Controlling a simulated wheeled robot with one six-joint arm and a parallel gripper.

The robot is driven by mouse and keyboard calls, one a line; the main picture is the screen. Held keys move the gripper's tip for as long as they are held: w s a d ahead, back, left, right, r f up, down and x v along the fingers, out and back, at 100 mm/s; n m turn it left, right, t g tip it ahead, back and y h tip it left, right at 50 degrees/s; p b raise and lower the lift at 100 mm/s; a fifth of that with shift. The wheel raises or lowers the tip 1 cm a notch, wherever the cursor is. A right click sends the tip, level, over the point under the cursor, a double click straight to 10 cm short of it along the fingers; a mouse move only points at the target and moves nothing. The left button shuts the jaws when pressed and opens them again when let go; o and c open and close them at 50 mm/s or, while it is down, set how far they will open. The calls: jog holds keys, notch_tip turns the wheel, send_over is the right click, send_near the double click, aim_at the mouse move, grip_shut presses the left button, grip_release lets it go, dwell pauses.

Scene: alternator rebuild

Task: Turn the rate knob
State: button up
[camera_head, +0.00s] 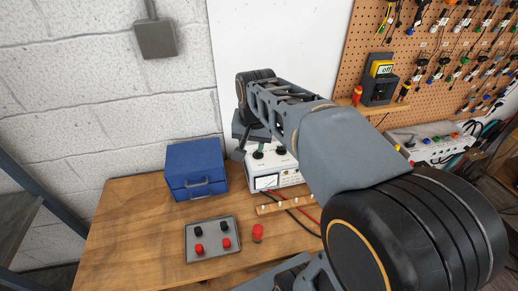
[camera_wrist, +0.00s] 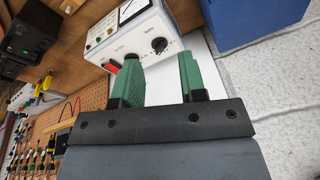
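A white instrument box (camera_head: 264,172) with a meter stands on the wooden bench, below my gripper in the head view. In the wrist view the white box (camera_wrist: 112,38) shows its meter, a red part (camera_wrist: 112,67) and black knobs with print too small to read. One black knob (camera_wrist: 159,45) appears just beyond the gap between my fingertips. Another black knob (camera_wrist: 131,57) is partly hidden behind the left finger. My gripper (camera_wrist: 158,60) is open, with green fingers apart and nothing between them. It shows partly in the head view, where the arm hides much of it.
A blue box (camera_head: 194,168) stands left of the instrument. A grey tray (camera_head: 212,240) with black and red pieces and a red knob-like piece (camera_head: 258,232) lie in front. A pegboard (camera_head: 430,75) with tools is at the right. The bench's left part is clear.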

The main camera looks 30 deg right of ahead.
jog(key=w+d+f+m+g, duration=0.25)
jog(key=w+d+m, duration=0.55)
jog(key=w, duration=0.4)
jog(key=f, duration=0.8)
jog(key=f+p, duration=0.1)
jog(key=f, duration=0.4)
jog(key=shift+a, duration=0.25)
jog(key=shift+f, duration=0.1)
jog(key=shift+c, duration=0.4)
grip_shut()
